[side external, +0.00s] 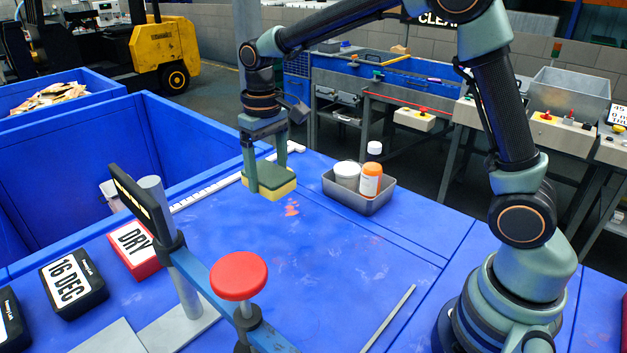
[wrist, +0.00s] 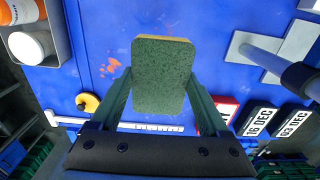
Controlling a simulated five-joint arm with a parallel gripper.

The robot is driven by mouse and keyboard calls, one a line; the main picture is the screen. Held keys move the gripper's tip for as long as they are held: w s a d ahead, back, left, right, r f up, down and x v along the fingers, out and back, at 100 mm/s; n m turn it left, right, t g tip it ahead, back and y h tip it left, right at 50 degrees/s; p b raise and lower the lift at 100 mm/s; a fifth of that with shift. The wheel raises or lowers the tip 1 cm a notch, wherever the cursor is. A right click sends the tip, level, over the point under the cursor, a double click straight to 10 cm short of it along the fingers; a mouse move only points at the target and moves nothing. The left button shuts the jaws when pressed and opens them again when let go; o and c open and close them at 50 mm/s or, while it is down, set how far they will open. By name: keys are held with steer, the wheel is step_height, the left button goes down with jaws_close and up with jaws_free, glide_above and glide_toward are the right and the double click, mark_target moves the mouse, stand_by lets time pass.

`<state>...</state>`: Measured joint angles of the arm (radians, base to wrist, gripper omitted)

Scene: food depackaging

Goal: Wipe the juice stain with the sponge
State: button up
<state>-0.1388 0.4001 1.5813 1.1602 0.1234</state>
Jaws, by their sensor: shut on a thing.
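My gripper (side external: 266,160) is shut on the sponge (side external: 270,181), which has a dark green top and a yellow underside. In the wrist view the sponge (wrist: 161,76) shows its green face between the two fingers of my gripper (wrist: 158,95). The sponge is level and close to the blue table; I cannot tell whether it touches it. The orange-red juice stain (side external: 291,208) lies on the table just right of and in front of the sponge. In the wrist view the stain (wrist: 113,66) is left of the sponge, and part of it may be hidden.
A metal tray (side external: 376,207) with a white tub (side external: 347,175) and an orange bottle (side external: 371,180) stands right of the stain. A red knob (side external: 238,275) on a blue bar rises in front. Date blocks (side external: 74,284) line the left. The table's middle (side external: 330,265) is mostly clear.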

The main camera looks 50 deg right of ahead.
glide_toward(281, 217)
steer(key=shift+d+f, duration=0.15)
steer(key=shift+f, duration=2.3)
steer(key=shift+d+f, duration=0.2)
steer(key=shift+f, duration=0.65)
steer(key=shift+d, duration=3.45)
steer(key=shift+a, duration=3.8)
step_height(281, 217, up, 8)
steer(key=shift+d, duration=0.15)
steer(key=shift+r, duration=0.1)
